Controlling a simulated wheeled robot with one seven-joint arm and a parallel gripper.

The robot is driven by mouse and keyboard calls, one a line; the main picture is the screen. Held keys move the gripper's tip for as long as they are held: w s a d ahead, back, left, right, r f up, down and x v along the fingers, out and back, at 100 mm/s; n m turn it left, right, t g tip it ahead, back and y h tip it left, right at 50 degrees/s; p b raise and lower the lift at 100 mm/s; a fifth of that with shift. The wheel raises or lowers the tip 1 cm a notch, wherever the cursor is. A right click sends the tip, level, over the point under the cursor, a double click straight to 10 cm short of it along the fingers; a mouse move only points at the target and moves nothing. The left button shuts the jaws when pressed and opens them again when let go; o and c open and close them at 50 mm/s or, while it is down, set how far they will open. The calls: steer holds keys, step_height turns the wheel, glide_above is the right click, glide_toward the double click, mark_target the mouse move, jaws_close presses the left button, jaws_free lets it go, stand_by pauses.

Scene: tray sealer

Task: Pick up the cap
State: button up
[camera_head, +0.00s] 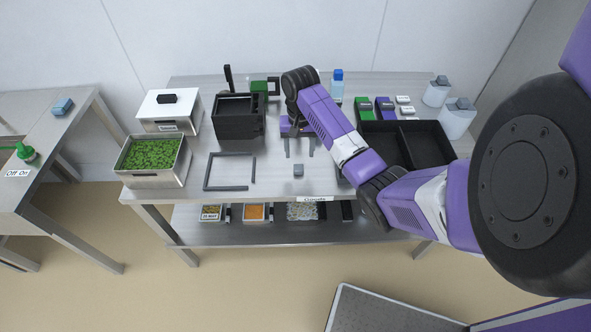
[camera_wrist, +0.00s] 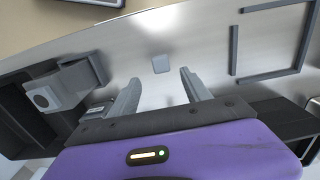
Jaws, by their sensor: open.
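A small grey block-like piece (camera_head: 298,170), which may be the cap, sits alone on the metal table near its front edge. In the wrist view this piece (camera_wrist: 160,64) lies just beyond my fingertips and between their lines. My gripper (camera_head: 299,152) is open and empty, its two fingers pointing toward the piece. The open fingers also show in the wrist view (camera_wrist: 160,76), with a clear gap and no visible contact with the piece.
A dark square frame (camera_head: 229,172) lies left of the piece. A black device (camera_head: 238,127) and a steel bin of green bits (camera_head: 183,177) stand farther left. A grey fixture (camera_wrist: 70,85) is left of my fingers in the wrist view. Bare table surrounds the piece.

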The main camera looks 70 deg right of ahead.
mark_target(299, 167)
step_height(299, 167, down, 8)
steer(key=shift+a+r+p, duration=0.15)
steer(key=shift+r+p, duration=0.05)
steer(key=shift+p, duration=0.2)
steer(key=shift+c, duration=0.3)
jaws_close()
steer(key=shift+r, duration=0.1)
